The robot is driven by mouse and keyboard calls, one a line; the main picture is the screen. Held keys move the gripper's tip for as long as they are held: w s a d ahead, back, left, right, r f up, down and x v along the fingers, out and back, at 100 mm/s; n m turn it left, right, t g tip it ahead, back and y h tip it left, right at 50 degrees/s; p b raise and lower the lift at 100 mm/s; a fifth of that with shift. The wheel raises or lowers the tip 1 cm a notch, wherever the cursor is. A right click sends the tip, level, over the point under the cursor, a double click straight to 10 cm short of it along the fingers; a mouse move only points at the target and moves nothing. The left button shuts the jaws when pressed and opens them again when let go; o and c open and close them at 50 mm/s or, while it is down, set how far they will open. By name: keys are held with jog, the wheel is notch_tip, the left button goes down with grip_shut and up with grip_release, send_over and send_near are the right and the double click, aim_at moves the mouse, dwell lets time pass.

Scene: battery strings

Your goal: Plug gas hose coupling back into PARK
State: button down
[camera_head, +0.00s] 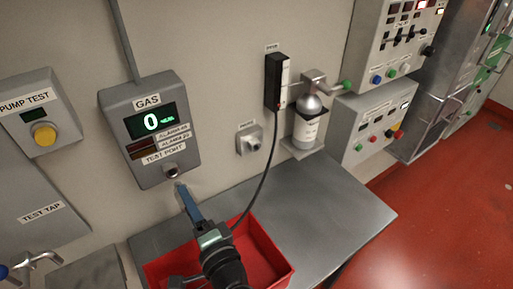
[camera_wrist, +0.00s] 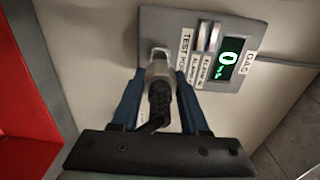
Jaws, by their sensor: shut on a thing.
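The grey GAS box (camera_head: 150,100) hangs on the wall, its display showing 0. Its TEST PORT (camera_head: 171,171) sticks out at the bottom and also shows in the wrist view (camera_wrist: 159,52). My gripper (camera_head: 182,190) is just below that port. In the wrist view my blue fingers are shut on the hose coupling (camera_wrist: 159,72), a grey cylinder with a dark hose behind it. The coupling lines up with the test port; I cannot tell whether it is seated in it. A small wall socket (camera_head: 249,139), its label too small to read, is to the right, with nothing in it.
A black hose (camera_head: 268,170) hangs from the black wall unit (camera_head: 277,82) towards the red tray (camera_head: 272,254) on the grey bench (camera_head: 340,215). Control boxes (camera_head: 375,125) are further right.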

jog(key=shift+v, duration=1.85)
jog(key=shift+w+b, duration=0.1)
jog(key=shift+b, duration=0.2)
